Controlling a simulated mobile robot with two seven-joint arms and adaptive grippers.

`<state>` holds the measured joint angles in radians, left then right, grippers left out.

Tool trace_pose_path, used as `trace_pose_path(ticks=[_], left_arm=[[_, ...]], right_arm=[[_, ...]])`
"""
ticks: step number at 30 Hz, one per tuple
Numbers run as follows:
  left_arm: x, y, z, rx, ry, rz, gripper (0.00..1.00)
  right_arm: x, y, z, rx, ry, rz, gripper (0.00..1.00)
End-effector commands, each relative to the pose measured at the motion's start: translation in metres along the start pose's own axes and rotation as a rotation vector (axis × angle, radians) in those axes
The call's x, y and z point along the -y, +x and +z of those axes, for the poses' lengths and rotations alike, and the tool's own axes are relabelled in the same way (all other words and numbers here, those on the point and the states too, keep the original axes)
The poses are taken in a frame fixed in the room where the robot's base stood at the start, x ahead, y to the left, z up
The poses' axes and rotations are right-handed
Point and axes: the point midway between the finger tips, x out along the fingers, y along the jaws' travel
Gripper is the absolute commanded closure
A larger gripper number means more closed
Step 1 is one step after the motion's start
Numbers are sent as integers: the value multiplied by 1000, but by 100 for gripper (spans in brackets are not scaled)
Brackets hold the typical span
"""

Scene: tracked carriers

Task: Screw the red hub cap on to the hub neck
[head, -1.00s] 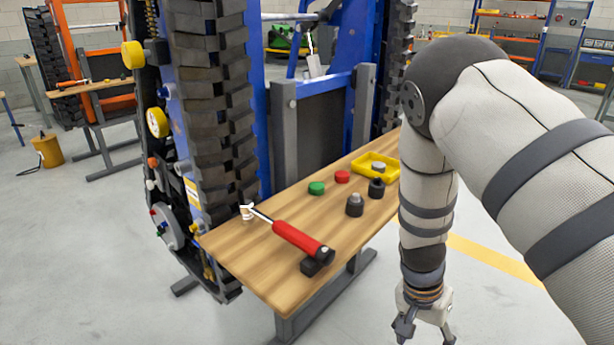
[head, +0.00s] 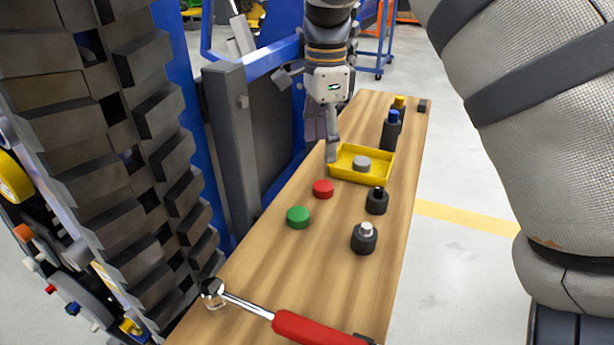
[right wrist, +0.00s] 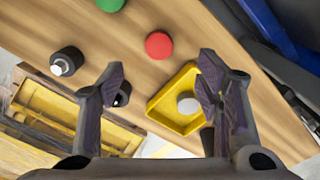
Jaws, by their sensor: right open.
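The red hub cap (head: 323,188) lies on the wooden bench between a green cap (head: 298,217) and a yellow tray (head: 384,180). The red cap also shows in the right wrist view (right wrist: 159,45), beyond and between the fingers. My right gripper (head: 313,125) is open and empty, above the bench's far left edge near the tray. In its wrist view the fingers (right wrist: 160,85) are spread, with the tray near the right finger. I cannot tell which part of the tracked carrier (head: 95,110) at the left is the hub neck. My left gripper is not in view.
A grey cap (head: 361,164) lies in the tray. Black sockets (head: 364,238) stand along the bench's right side. A red-handled wrench (head: 310,328) lies at the near end. Blue frame posts (head: 285,55) rise beside the bench.

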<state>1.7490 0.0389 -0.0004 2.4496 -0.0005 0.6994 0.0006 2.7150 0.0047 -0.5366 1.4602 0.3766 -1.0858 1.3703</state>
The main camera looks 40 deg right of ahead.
Motion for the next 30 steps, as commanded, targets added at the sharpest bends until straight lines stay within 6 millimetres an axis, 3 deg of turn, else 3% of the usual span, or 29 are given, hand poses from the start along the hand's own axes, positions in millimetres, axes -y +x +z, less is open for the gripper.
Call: trace_pose_path(ticks=[3, 8, 15, 23, 28, 30], left_arm=[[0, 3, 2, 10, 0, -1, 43], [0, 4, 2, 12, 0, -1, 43], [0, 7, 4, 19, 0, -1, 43], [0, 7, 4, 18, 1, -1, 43], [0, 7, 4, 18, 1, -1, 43], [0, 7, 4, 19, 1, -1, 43]], right_arm=[[-1, 30, 0, -1, 2, 7, 41], [0, 50, 0, -1, 0, 4, 41], [2, 93, -3, 0, 1, 4, 41], [3, 98, -2, 1, 0, 0, 41], [3, 98, -2, 1, -1, 0, 77], [3, 98, -2, 1, -1, 0, 77]])
